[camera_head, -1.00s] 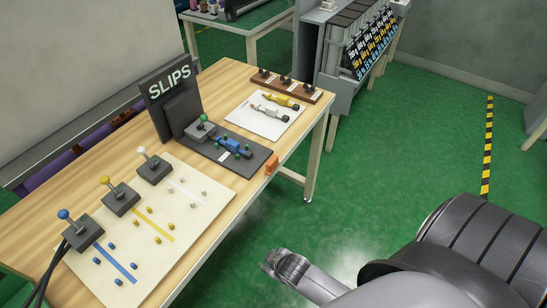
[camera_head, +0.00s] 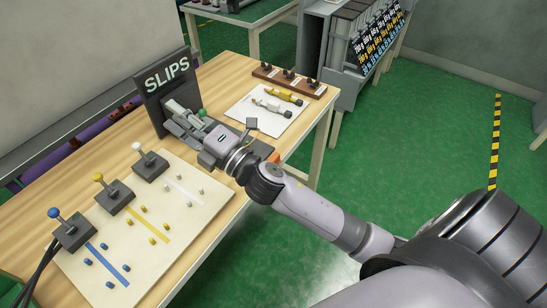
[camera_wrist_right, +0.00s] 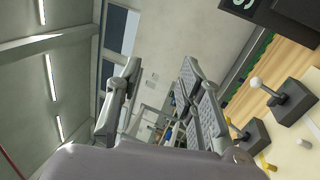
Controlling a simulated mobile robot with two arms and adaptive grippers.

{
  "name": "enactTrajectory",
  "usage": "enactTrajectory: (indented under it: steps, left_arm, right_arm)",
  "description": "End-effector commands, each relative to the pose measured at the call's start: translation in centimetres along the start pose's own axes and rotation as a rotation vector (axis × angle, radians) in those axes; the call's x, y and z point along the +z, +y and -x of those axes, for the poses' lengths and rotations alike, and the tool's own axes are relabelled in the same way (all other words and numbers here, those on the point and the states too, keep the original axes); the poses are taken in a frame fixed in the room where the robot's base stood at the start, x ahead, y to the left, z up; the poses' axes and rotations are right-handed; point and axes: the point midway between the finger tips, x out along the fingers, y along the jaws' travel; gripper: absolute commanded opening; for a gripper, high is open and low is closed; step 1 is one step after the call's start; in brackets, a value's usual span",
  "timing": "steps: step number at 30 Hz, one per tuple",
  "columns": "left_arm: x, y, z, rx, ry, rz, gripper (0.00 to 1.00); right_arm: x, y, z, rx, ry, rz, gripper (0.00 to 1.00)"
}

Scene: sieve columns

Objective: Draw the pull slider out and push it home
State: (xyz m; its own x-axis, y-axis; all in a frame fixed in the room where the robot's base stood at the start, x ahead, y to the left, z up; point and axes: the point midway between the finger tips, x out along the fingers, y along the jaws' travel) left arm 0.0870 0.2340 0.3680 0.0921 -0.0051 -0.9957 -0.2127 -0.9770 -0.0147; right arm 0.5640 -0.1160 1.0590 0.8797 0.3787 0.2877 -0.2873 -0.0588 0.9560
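My right gripper (camera_head: 184,118) is over the dark fixture in front of the SLIPS sign (camera_head: 167,78). In the right wrist view its two finger pads (camera_wrist_right: 160,95) stand apart, with only the distant room between them. The gripper and wrist cover most of the fixture, including the blue part that showed earlier. A green knob (camera_head: 202,113) shows just beside the fingers. A dark corner of the fixture's base (camera_head: 264,149) shows past my wrist. I cannot tell whether the fingers touch the fixture. My left gripper is out of view.
A cream board (camera_head: 165,225) with blue, yellow and white levers lies to the left. A white sheet with two tools (camera_head: 262,110) and a brown rack (camera_head: 290,82) are at the back right. An orange block (camera_head: 274,157) sits at the table edge, partly hidden.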

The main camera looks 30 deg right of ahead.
Motion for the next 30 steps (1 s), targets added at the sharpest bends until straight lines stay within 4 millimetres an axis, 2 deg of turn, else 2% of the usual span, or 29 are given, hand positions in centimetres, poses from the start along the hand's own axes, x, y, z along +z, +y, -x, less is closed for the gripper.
enactTrajectory:
  steps: [1, 3, 6, 9, 11, 13, 14, 17, 20, 21, 24, 27, 30]
  left_arm:
    - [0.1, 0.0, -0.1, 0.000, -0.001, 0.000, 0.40]
    - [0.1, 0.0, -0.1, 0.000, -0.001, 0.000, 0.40]
    - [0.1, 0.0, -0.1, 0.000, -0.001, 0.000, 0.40]
    - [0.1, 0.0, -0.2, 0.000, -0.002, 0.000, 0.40]
    - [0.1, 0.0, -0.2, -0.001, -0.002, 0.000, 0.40]
    - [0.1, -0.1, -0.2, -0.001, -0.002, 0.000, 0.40]
    - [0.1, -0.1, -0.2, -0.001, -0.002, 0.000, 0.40]
    - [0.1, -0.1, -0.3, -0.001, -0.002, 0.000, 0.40]
    - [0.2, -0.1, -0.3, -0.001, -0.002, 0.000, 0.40]
    - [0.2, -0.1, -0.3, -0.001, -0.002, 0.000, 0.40]
    - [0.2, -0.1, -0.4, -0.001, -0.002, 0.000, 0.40]
    - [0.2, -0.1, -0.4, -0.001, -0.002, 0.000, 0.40]
    - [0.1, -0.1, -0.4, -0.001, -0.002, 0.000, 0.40]
  right_arm:
    - [-1.7, 1.9, -1.2, 0.074, 0.109, 0.144, 0.35]
    - [-4.5, 3.7, -2.0, 0.172, 0.267, 0.351, 0.35]
    - [-8.1, 4.5, -1.9, 0.295, 0.495, 0.648, 0.35]
    - [-10.6, 3.5, -0.9, 0.395, 0.729, 0.940, 0.35]
    - [-11.1, 2.1, 0.0, 0.440, 0.874, 1.110, 0.35]
    - [-10.7, 0.1, 1.3, 0.476, 1.051, 1.298, 0.35]
    - [-10.1, -0.9, 1.8, 0.485, 1.129, 1.375, 0.35]
    - [-6.7, -3.8, 3.7, 0.488, 1.401, 1.606, 0.35]
    - [-1.1, -5.9, 5.7, 0.438, 1.692, 1.784, 0.35]
    - [1.5, -6.3, 6.5, 0.403, 1.809, 1.835, 0.35]
    - [7.8, -6.0, 8.6, 0.295, 2.077, 1.904, 0.35]
    - [12.8, -4.8, 10.4, 0.184, 2.284, 1.904, 0.35]
    - [16.0, -3.5, 11.7, 0.101, 2.415, 1.876, 0.35]
